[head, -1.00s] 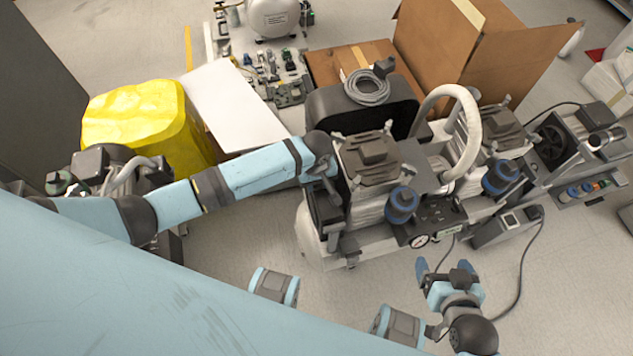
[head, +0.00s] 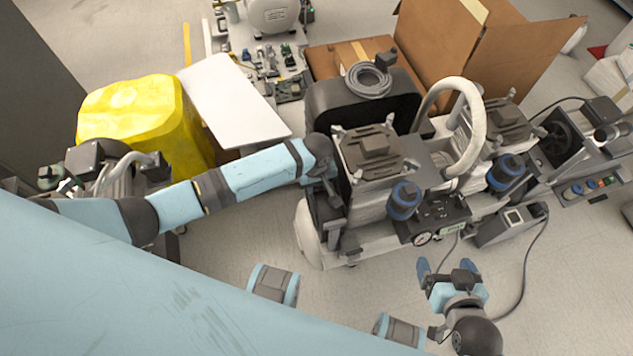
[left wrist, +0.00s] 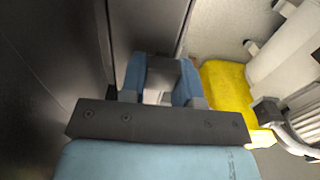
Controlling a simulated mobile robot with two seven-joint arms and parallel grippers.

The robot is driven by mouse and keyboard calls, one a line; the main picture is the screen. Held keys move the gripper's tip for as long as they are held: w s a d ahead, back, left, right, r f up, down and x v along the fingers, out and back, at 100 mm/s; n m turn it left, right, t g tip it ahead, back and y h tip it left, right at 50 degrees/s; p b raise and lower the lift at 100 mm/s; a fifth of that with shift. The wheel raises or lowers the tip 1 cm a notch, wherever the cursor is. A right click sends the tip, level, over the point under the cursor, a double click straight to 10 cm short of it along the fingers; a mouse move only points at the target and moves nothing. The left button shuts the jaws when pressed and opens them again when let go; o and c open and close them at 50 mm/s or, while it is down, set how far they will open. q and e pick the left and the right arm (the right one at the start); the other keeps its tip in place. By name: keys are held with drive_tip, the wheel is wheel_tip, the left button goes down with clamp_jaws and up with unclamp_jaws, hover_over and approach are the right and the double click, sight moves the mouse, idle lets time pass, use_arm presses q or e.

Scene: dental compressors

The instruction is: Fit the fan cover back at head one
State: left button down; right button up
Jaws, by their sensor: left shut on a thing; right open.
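The twin-head compressor (head: 372,205) stands in the middle of the head view, its left head (head: 375,150) beside my left gripper (head: 325,172). My left arm reaches in from the left and its wrist hides most of the fingers. A dark grey part (head: 328,208) shows below them, against the left end of the head; I cannot tell whether it is the fan cover or whether it is seated. In the left wrist view my left gripper (left wrist: 160,85) is shut on a small grey piece (left wrist: 162,68), with dark panels close on the left. My right gripper (head: 445,270) is open and empty in front of the compressor.
A looped pale hose (head: 470,130) and blue-capped filters (head: 404,200) stand on the compressor.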

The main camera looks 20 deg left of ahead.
use_arm(q)
drive_tip(key=shift+r+p, duration=0.1)
drive_tip(key=shift+p, duration=0.55)
drive_tip(key=shift+f+p, duration=0.3)
drive_tip(key=shift+p, duration=0.6)
idle(1.3)
drive_tip(key=shift+c, duration=1.4)
unclamp_jaws()
drive_tip(key=shift+s, duration=0.1)
